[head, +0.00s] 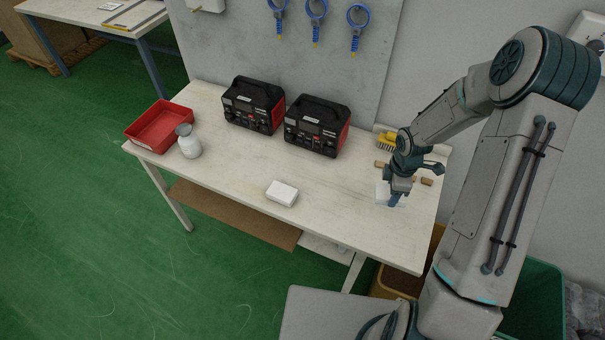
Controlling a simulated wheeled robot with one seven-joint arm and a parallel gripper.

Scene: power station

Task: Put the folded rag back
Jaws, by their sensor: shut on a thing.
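My gripper (395,198) is low over the right part of the worktable (240,168), its fingers pointing down. It is shut on what looks like the folded rag, a small pale, flat piece (382,194) largely hidden behind the fingers. I cannot tell whether the piece touches the tabletop. A separate white block with rounded edges (282,193) lies near the table's front edge, left of my gripper. I cannot tell if it is cloth or a box.
Two black-and-red power units (254,105) (317,126) stand at the back. A yellow brush (387,141) and brown pieces (426,181) lie near my gripper. The table's middle is mostly clear.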

